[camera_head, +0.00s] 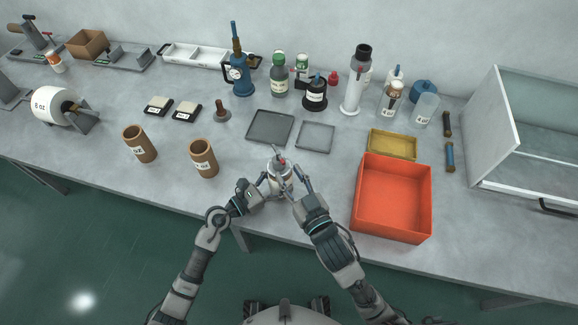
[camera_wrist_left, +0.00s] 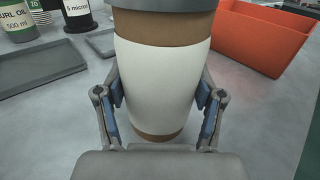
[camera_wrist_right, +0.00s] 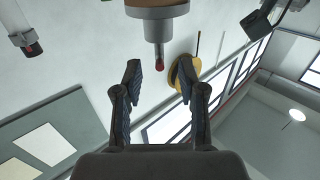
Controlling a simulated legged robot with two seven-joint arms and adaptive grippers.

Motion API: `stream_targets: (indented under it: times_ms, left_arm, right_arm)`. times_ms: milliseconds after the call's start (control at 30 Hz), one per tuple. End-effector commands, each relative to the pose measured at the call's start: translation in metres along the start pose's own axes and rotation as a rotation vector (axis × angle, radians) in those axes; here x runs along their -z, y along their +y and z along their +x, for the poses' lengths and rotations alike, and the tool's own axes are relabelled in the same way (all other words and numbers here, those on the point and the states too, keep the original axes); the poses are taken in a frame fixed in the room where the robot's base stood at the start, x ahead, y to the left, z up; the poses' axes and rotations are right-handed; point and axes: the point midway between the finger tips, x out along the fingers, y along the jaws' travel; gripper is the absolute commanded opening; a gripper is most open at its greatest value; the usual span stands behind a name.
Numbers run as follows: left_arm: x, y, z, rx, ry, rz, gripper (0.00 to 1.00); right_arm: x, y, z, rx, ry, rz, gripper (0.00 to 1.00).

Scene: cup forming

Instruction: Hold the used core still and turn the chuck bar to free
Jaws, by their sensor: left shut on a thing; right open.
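The used core is a brown tube with a white band (camera_wrist_left: 162,85), upright at the table's front edge in the left wrist view. A grey chuck (camera_wrist_left: 165,4) caps its top. My left gripper (camera_wrist_left: 160,115) is shut on the core, one finger on each side. In the right wrist view, the grey chuck bar (camera_wrist_right: 158,30) ends in a red tip, pointing between my right gripper's (camera_wrist_right: 157,80) spread fingers. That gripper is open and empty, close to the bar. In the head view, the arms partly hide the core (camera_head: 281,183).
An orange bin (camera_head: 393,200) stands right of my grippers, with a yellow tray (camera_head: 393,145) behind it. Two grey trays (camera_head: 270,127) (camera_head: 315,136) lie behind the core. Two brown cups (camera_head: 203,158) (camera_head: 139,144) stand left. Bottles line the back.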

Motion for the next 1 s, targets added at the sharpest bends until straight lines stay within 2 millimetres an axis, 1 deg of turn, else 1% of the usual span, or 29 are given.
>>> stream_targets:
  times_ms: [33,67,100,167,467,567,667,1000]
  left_arm:
    - [-0.001,0.0,0.0,0.0,-0.001,0.0,0.3]
    - [-0.001,0.0,0.0,0.0,-0.001,0.0,0.73]
    - [-0.001,0.0,0.0,0.0,-0.001,0.0,0.83]
    - [-0.001,0.0,0.0,0.0,-0.001,0.0,0.97]
    - [0.0,0.0,0.0,0.0,0.0,0.0,0.97]
    - [0.0,0.001,-0.004,-0.001,0.001,0.001,0.97]
    - [0.002,0.001,-0.017,-0.002,0.003,0.0,0.97]
    - [0.002,0.001,-0.09,-0.001,0.004,-0.001,0.97]
  right_arm:
    - [0.0,0.0,0.0,0.0,0.0,0.0,0.4]
    - [0.0,0.0,0.0,0.0,0.0,0.0,0.4]
    - [0.0,0.0,0.0,0.0,0.0,0.0,0.4]
    - [0.0,0.0,0.0,0.0,0.0,0.0,0.4]
    - [0.0,0.0,0.0,0.0,0.001,0.001,0.4]
    - [0.0,0.0,0.0,0.0,0.001,0.001,0.4]
    - [0.0,0.0,0.0,0.0,0.001,0.001,0.4]
    - [0.0,0.0,0.0,0.0,0.0,0.001,0.4]
